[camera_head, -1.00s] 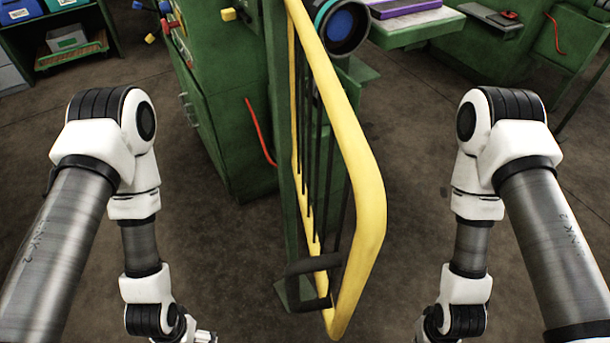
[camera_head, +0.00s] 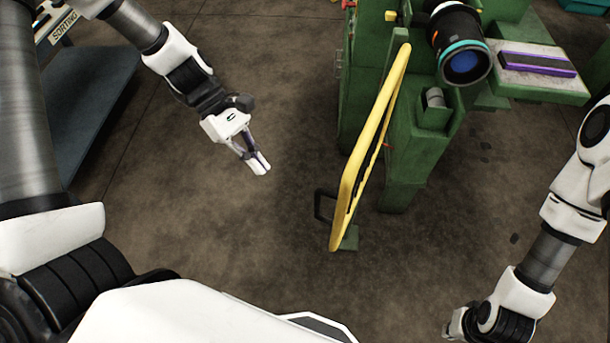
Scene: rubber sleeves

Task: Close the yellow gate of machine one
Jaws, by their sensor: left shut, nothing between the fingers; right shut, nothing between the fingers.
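The yellow gate (camera_head: 367,150) stands swung out from the green machine (camera_head: 420,165), seen nearly edge-on in the head view. Its dark handle (camera_head: 322,206) sticks out to the left near the gate's lower end. My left gripper (camera_head: 262,164) is shut and empty, to the left of the gate and apart from it. My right gripper (camera_head: 450,335) is at the bottom edge, right of the gate and well apart from it; its fingers are mostly cut off by the frame.
A dark cylinder with a teal ring (camera_head: 462,55) sits on the machine. A purple-edged tray (camera_head: 537,64) lies on a green ledge at right. A blue-grey surface (camera_head: 90,110) with a sorting sign stands at upper left. Bare floor (camera_head: 250,235) lies left of the gate.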

